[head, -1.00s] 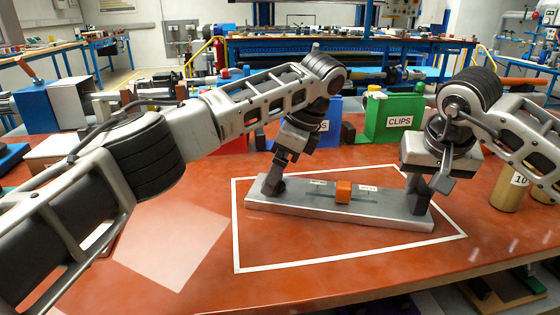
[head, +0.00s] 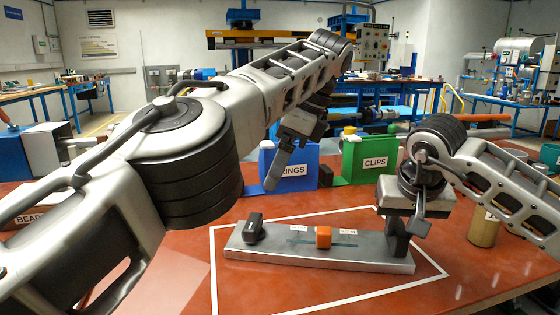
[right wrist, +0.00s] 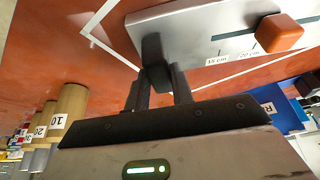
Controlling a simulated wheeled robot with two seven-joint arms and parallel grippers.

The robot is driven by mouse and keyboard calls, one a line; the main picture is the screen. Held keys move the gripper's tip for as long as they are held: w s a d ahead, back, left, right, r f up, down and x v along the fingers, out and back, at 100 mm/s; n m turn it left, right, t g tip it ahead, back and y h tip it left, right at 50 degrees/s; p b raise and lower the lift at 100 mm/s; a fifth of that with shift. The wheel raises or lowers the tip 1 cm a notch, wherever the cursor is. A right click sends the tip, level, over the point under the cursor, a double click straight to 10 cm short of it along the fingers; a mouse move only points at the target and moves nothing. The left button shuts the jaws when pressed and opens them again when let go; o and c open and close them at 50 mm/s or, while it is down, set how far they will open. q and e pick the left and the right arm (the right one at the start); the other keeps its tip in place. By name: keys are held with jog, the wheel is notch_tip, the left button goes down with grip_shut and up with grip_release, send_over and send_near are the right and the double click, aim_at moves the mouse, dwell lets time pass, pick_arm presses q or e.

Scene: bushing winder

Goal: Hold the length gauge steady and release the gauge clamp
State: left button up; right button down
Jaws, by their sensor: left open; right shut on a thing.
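The length gauge (head: 290,256) is a long grey metal bar lying on the red table inside a white outline. An orange block (head: 323,237) sits on its slot between two small labels; it also shows in the right wrist view (right wrist: 279,33). A black block (head: 254,227), leaning to one side, is at the bar's left end. A dark upright post (right wrist: 155,60) stands at the other end. My right gripper (right wrist: 157,84) is shut on this post. My left gripper (head: 271,184) is open and empty, above and behind the bar's left end, apart from it.
A blue bin (head: 297,177) and a green CLIPS bin (head: 365,160) stand behind the gauge. Tan numbered cylinders (right wrist: 70,105) stand beyond its right end; one shows in the head view (head: 484,229). The table's front edge is close to the outline.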

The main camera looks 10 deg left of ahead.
dwell(0.4)
jog(key=c, duration=1.1)
grip_release()
